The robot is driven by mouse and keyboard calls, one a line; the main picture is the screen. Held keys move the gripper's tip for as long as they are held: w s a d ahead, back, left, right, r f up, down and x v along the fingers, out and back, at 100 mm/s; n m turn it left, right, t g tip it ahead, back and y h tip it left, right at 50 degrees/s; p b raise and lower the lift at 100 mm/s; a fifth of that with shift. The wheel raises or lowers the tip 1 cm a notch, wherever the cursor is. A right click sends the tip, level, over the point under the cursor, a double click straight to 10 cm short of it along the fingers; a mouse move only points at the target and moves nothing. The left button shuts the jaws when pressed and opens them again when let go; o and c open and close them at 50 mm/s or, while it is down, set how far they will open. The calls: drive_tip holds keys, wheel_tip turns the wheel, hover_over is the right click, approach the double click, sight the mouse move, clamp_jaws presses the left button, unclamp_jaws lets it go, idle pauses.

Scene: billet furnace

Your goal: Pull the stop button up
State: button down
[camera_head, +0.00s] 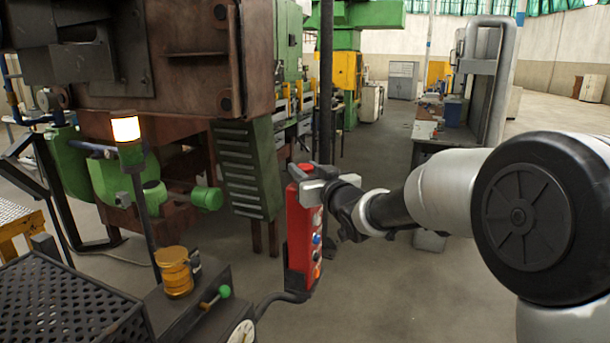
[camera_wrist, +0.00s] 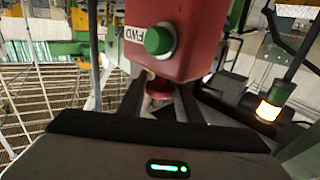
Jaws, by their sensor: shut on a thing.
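The red control box (camera_head: 301,235) hangs upright near the middle of the head view, with several buttons down its right-hand face. In the wrist view the box (camera_wrist: 185,45) fills the top middle, with a green button (camera_wrist: 159,40) beside a label reading FWD. A red stop button (camera_wrist: 159,88) shows below it, between the dark fingers of my gripper (camera_wrist: 160,98). My gripper (camera_head: 312,181) is at the upper end of the box in the head view, shut on the stop button. The fingers hide part of the button, so whether it is up or pressed cannot be told.
A lit beacon (camera_head: 126,130) on a post stands at the left. A yellow cylinder (camera_head: 175,271) and a dial gauge (camera_head: 241,332) are at the lower left. A dark upright pole (camera_head: 326,90) rises behind the box. Open floor (camera_head: 400,290) lies to the right.

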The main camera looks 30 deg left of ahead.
drive_tip(key=c, duration=1.3)
unclamp_jaws()
drive_tip(key=shift+r, duration=0.25)
drive_tip(key=shift+o, duration=0.2)
drive_tip(key=b+v, duration=0.2)
drive_tip(key=v, duration=1.5)
drive_tip(key=shift+d, duration=0.2)
